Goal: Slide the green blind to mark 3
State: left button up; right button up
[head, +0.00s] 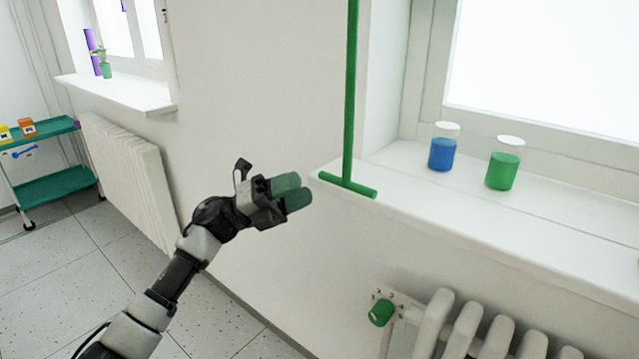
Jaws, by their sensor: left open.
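A green vertical rod (350,95) with a short green crossbar (347,185) at its foot hangs in front of the window sill's left end. I cannot tell whether it belongs to the green blind. No blind cloth or scale beside the rod shows in view. My left gripper (292,193), with green-grey fingers, is open and empty, left of the crossbar and apart from it in the picture. My right gripper is not in view.
A white sill (480,225) holds a blue jar (443,152) and a green jar (503,170). Below are a radiator (470,325) and a green knob (381,312) with small marks. Another radiator (130,175) and a green cart (60,185) stand left.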

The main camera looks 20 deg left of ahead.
pick_arm(q)
jog(key=shift+v, duration=2.15)
